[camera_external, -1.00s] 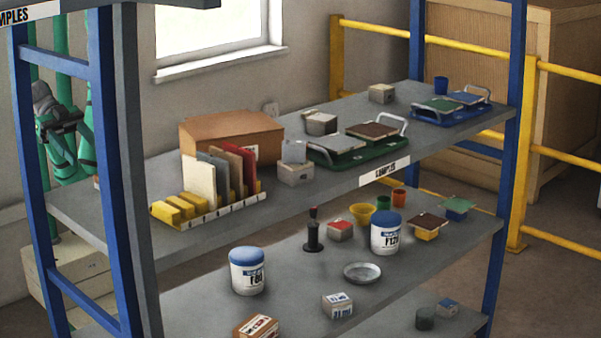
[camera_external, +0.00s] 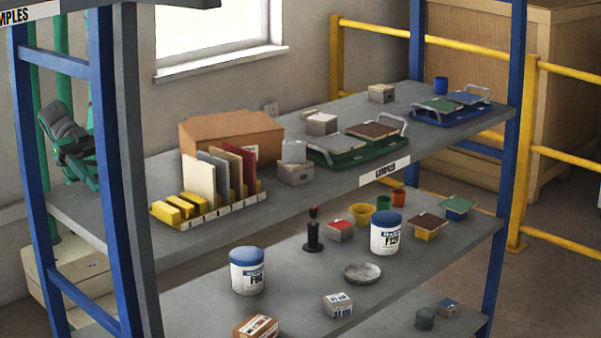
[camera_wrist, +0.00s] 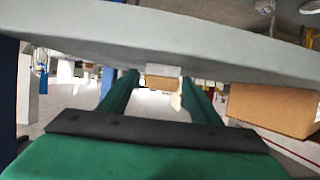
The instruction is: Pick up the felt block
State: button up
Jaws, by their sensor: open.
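I cannot tell for sure which block is the felt one. On the upper shelf in the external view are pale grey blocks: a stacked pair (camera_external: 295,172) in front of the cardboard box, one block (camera_external: 320,124) beside the green tray, and one block (camera_external: 381,94) at the back. My gripper (camera_external: 68,138) is at the far left, by the blue shelf post and apart from these blocks. In the wrist view my gripper (camera_wrist: 157,88) has its two green fingers spread, with nothing clearly held between them. A grey board crosses above them.
A cardboard box (camera_external: 232,137) stands on the upper shelf, with a rack of upright coloured tiles (camera_external: 210,213) before it. A green tray (camera_external: 343,158) and a blue tray (camera_external: 447,117) lie to the right. Blue posts (camera_external: 112,170) frame the left end.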

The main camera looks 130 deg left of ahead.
jog(key=c, duration=1.1)
